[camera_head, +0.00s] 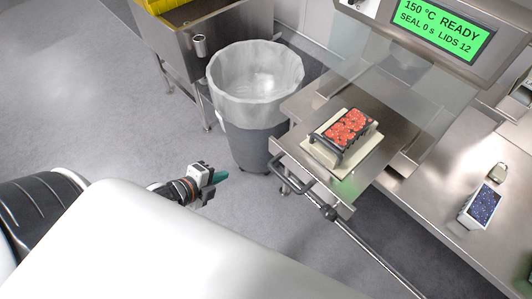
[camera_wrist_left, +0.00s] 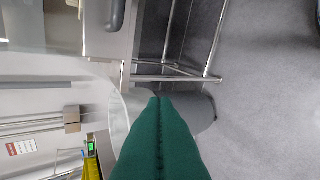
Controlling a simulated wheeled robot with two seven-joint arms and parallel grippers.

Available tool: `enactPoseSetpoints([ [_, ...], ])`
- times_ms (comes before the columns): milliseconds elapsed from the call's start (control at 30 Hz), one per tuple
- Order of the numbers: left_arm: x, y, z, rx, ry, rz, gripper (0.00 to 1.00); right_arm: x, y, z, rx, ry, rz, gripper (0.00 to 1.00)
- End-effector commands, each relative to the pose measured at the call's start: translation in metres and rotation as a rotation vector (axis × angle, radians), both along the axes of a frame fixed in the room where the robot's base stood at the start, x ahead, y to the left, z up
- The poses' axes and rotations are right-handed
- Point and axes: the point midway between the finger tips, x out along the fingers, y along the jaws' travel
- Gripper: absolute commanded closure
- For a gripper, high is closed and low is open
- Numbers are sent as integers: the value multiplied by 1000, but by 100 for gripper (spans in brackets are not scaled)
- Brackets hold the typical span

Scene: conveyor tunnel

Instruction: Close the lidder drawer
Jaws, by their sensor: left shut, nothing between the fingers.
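The lidder drawer (camera_head: 284,158) is pulled out from under the lidder. A black tray of red food (camera_head: 347,133) sits in a pale holder on it. A bar handle (camera_head: 292,183) runs along the drawer's front. The lidder's green screen (camera_head: 440,30) reads 150 °C READY, SEAL 0 s, LIDS 12. My left gripper (camera_head: 222,177) is left of the drawer handle, apart from it, its green fingers shut and empty. In the left wrist view the shut fingers (camera_wrist_left: 157,100) point toward the bin, and a dark grey handle (camera_wrist_left: 115,14) shows at the top. My right gripper is not in view.
A grey bin (camera_head: 258,140) with a clear liner stands just left of the drawer. A steel sink unit (camera_head: 180,40) is behind it. A tray of dark blue food (camera_head: 482,204) is on the right worktop. The floor at left is clear.

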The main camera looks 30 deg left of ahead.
Motion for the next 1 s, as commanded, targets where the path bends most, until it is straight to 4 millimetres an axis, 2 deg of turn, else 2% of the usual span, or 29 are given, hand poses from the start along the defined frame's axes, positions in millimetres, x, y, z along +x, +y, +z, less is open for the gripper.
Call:
enactPoseSetpoints([
  [33, 0, -11, 19, 22, -34, -58, 100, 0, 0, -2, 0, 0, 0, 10],
  [100, 0, -23, 38, 48, -70, -117, 100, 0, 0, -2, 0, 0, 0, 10],
  [200, 0, -32, 54, 69, -102, -162, 100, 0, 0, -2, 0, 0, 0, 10],
  [267, 1, -35, 57, 74, -110, -173, 100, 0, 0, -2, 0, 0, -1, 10],
  [467, 16, -40, 51, 74, -115, -172, 100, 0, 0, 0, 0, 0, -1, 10],
  [933, 85, -65, 9, 73, -113, -171, 100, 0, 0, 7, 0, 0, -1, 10],
  [1000, 96, -69, 11, 72, -114, -170, 100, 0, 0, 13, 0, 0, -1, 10],
])
